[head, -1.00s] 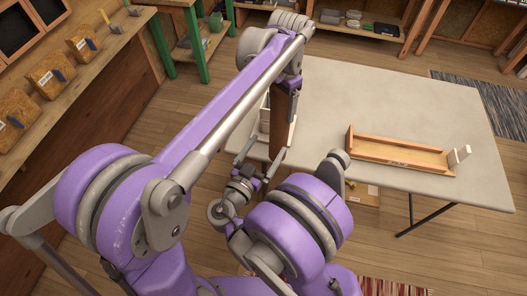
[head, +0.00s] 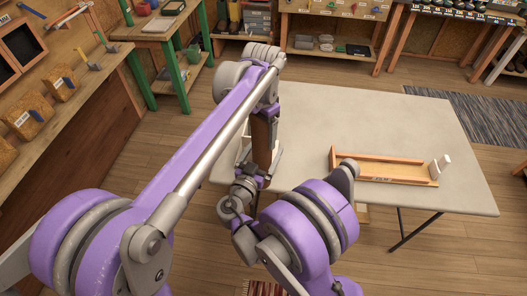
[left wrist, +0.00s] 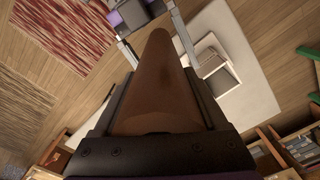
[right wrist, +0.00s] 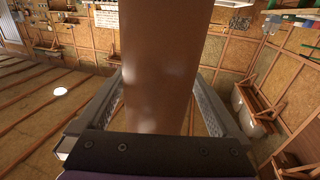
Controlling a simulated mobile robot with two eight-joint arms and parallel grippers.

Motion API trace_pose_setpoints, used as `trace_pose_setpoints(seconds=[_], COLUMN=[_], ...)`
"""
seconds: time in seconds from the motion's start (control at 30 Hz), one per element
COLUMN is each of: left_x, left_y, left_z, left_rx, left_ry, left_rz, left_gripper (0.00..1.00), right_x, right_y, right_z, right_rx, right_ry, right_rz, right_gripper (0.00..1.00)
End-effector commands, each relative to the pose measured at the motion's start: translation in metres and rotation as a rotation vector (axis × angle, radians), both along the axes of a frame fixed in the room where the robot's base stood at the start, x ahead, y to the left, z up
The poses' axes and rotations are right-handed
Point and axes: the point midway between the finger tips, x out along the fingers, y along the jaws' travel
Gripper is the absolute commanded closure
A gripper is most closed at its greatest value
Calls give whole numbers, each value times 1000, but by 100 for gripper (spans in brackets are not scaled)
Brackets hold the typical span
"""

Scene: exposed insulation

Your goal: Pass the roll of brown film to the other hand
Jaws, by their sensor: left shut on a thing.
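The roll of brown film (head: 263,132) hangs upright below my left wrist at the table's left side. In the left wrist view my left gripper (left wrist: 158,75) is shut on the roll (left wrist: 157,95), which stretches away from it. My right gripper (head: 254,177) is at the roll's lower end in the head view. In the right wrist view my right gripper's fingers (right wrist: 158,80) stand apart on either side of the roll (right wrist: 160,50). A narrow gap seems to show beside the roll there. The left fingertips are hidden in the head view.
The grey table (head: 400,125) bears a long wooden tray (head: 385,179) at right. A pale object (left wrist: 215,65) lies on the table close to the roll. A green-legged bench (head: 140,78) and wall shelves stand behind. Much of the tabletop is clear.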

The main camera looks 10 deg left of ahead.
Motion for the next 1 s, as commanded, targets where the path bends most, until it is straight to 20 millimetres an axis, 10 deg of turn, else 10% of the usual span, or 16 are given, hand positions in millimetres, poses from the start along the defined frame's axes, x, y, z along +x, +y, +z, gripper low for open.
trace_pose_setpoints(seconds=[0.57,0.6,0.7,1.0], left_x=[0,0,0,0], left_y=[-2,-2,-1,0], left_z=[0,0,0,3], left_rx=[-4,-4,-4,-1], left_ry=[0,1,0,0], left_rz=[-1,-2,-1,0], left_gripper=[81,18,0,0], right_x=[0,0,0,0], right_y=[1,2,1,0], right_z=[0,1,1,0], right_rx=[0,-1,-1,-1], right_ry=[0,-1,-1,-1], right_rz=[4,4,3,1], right_gripper=[100,100,100,100])
